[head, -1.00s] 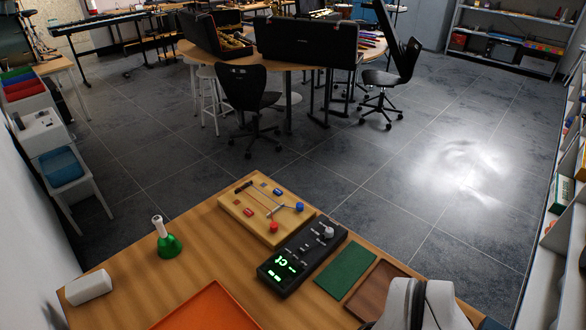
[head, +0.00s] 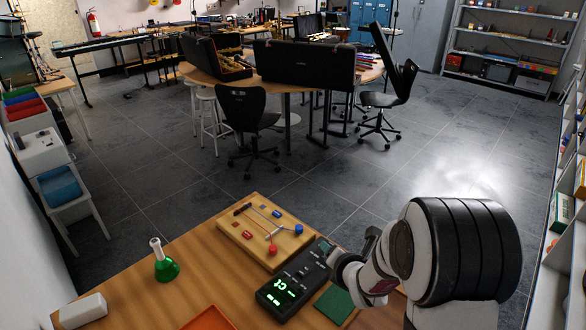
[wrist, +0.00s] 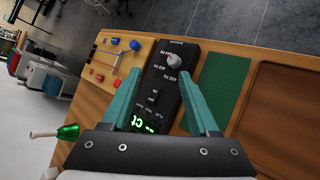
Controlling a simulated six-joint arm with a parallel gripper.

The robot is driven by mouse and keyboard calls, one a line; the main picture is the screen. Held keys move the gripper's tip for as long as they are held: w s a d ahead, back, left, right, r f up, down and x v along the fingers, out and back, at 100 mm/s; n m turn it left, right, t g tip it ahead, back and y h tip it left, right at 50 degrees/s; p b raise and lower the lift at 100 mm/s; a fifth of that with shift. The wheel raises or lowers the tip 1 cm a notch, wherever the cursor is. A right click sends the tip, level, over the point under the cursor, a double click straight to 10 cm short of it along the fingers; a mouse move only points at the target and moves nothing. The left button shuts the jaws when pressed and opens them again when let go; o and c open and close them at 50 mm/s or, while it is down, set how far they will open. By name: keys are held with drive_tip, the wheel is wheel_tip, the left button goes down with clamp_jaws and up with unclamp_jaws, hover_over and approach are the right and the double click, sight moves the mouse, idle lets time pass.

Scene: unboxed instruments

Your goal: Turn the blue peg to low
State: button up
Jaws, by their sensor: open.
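The blue peg (head: 298,229) is a round knob at the right corner of a light wooden board (head: 228,226); in the wrist view the blue peg (wrist: 134,45) is beyond and left of the fingertips. A red peg (head: 272,249) is on the same board, with thin strings running to the pegs. A small blue marker (head: 277,213) and a small red marker (head: 248,235) also sit on the board. My gripper (wrist: 160,76) is open and empty, its teal fingers on either side of the black device in the wrist view. The pegs' turn settings are too small to read.
A black device (wrist: 157,92) with a lit green display and a grey knob (wrist: 173,60) is beside the board. A green mat (wrist: 217,84) and a brown tray (wrist: 255,105) are right of it. A green bell (head: 165,267) stands left on the table.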

sight(299, 228)
drive_tip(key=w+a+f+n+t, duration=0.1)
drive_tip(key=n, duration=0.2)
drive_tip(key=w+a+f+n+y, duration=0.1)
drive_tip(key=n, duration=0.2)
drive_tip(key=w+a+f+n+t+y, duration=0.1)
drive_tip(key=n, duration=0.3)
drive_tip(key=shift+w+f+t, duration=0.15)
drive_tip(key=shift+f+t, duration=0.1)
drive_tip(key=shift+t, duration=0.05)
drive_tip(key=x, duration=1.5)
drive_tip(key=shift+w+a, duration=0.35)
drive_tip(key=shift+a, duration=0.05)
drive_tip(key=shift+y, duration=0.3)
clamp_jaws()
